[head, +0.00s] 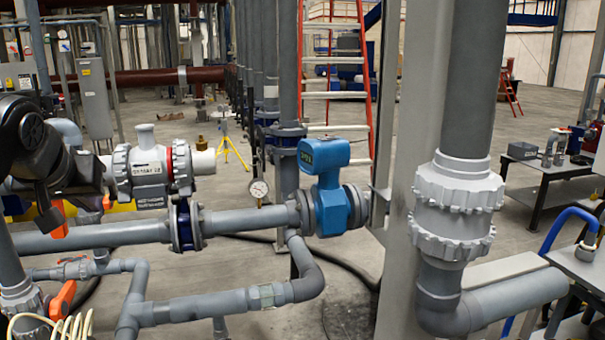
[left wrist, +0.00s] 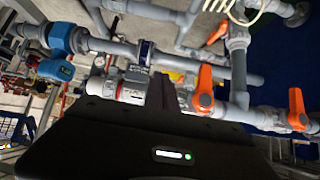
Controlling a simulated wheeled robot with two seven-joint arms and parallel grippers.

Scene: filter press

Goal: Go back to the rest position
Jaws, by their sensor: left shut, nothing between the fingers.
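My left gripper (head: 47,222) is at the left edge of the head view, its dark fingers pointing down in front of the grey pipework. It is shut and empty. In the left wrist view its dark fingers (left wrist: 160,84) show beyond the black wrist housing, against the pipes. Beside it in the head view is a grey valve body with ribbed collars (head: 149,168). I cannot tell from these frames whether the gripper touches any pipe. My right gripper is in neither view.
Orange valve handles (head: 62,300) are close to the left arm; more show in the left wrist view (left wrist: 205,90). A blue flow meter (head: 327,185) sits on the horizontal pipe. A thick vertical pipe (head: 455,210) stands at right. Open floor lies behind, with a red ladder (head: 331,95).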

